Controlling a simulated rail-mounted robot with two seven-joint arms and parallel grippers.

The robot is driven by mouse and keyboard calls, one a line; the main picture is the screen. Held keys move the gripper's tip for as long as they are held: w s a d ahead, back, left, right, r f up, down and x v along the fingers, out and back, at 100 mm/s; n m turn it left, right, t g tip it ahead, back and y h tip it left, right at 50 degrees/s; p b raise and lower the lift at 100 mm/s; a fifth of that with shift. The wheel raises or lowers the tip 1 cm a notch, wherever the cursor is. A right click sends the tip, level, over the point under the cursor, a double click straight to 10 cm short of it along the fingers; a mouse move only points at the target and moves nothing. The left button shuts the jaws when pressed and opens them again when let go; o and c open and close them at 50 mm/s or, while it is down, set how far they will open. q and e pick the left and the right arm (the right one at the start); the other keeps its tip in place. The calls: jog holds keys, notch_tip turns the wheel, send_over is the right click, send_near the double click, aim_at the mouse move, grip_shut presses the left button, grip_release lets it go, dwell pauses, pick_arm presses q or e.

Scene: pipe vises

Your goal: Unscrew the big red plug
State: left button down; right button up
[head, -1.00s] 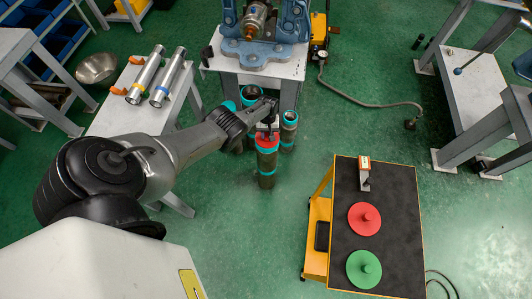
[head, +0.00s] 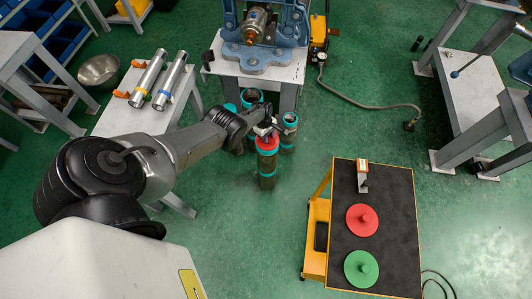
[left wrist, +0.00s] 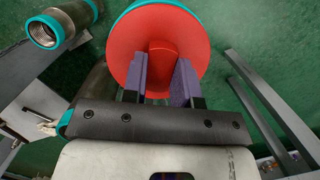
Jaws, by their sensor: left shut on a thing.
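The big red plug (head: 267,145) sits in the teal-rimmed top of an upright dark pipe (head: 267,172) on the floor, in front of the vise table. In the left wrist view the red plug (left wrist: 128,55) is a wide disc with a raised knob in its middle, and the pipe's teal rim shows behind it. My left gripper (head: 269,127) is above the plug. In the left wrist view its two purple fingers (left wrist: 160,76) are shut on the knob, one on each side. The plug's threads are hidden. My right gripper is not in view.
More teal-rimmed pipes (head: 289,131) stand close beside and behind. The blue vise (head: 260,50) is on the table behind them. A cart with a black top (head: 391,202) on the right holds a red disc (head: 362,220) and a green disc (head: 361,268). Open floor lies between.

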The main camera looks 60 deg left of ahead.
pick_arm(q)
jog(key=n+p, duration=0.1)
jog(key=n, duration=0.2)
jog(key=n+t, duration=0.1)
jog(key=n, duration=0.2)
jog(key=shift+r+n+y+p, duration=0.15)
jog(key=shift+n+y+p, duration=0.15)
jog(key=shift+n+p, duration=0.1)
jog(key=n, duration=0.3)
jog(key=shift+n+y+p, duration=0.3)
jog(key=shift+y, duration=0.1)
jog(key=shift+n+t, duration=0.3)
jog(key=shift+n, duration=0.3)
jog(key=c, duration=1)
grip_release()
